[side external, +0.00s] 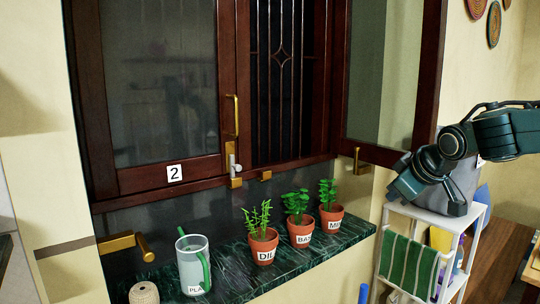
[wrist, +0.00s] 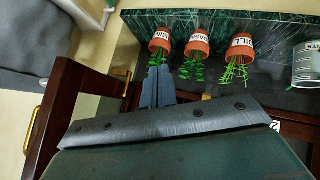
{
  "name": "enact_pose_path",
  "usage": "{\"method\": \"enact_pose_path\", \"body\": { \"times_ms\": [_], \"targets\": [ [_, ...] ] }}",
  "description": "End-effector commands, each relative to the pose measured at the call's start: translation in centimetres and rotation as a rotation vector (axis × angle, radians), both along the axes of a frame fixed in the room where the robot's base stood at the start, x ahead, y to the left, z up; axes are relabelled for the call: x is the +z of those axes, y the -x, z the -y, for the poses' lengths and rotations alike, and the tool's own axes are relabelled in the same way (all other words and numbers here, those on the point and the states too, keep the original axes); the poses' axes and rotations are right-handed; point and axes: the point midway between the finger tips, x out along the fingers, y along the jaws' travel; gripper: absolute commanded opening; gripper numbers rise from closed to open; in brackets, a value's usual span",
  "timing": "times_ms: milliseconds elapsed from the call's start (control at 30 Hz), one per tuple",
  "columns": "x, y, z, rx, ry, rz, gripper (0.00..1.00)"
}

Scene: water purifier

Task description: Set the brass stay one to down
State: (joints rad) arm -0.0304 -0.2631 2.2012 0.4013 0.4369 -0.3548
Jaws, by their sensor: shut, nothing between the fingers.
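The window has a closed left sash (side external: 160,90) labelled 2 and an open right sash (side external: 430,75) swung outward in dark wood. A brass fitting (side external: 360,160) sits at the lower edge beside the open sash; its number is not readable. Another brass stay (side external: 122,243) sticks out below the left sash. My gripper (side external: 400,192) hangs right of the open sash, apart from the brass fitting. In the wrist view my gripper (wrist: 158,75) is shut and empty, pointing toward the plants. A brass handle (wrist: 32,130) shows at the left of the wood frame there.
Three potted plants (side external: 301,230), a grey-green can (side external: 193,264) and a twine ball (side external: 144,293) stand on the green marble sill (side external: 230,285). A white rack (side external: 405,212) with a striped towel stands at the right. The space above the plants is open.

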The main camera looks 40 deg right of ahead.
Motion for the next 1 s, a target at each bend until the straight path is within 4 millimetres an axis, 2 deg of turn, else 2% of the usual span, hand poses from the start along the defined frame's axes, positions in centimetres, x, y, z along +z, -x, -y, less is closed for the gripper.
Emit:
{"method": "enact_pose_path", "body": {
  "times_ms": [100,500,800,1000],
  "targets": [
    [0.3,-3.3,1.6,-0.004,0.104,0.016,0.0],
    [1.1,-12.7,6.3,-0.009,0.506,0.032,0.0],
    [0.6,-18.5,8.4,0.005,0.847,-0.006,0.0],
    [0.0,-21.4,8.8,0.018,1.056,-0.047,0.0]
  ]
}}
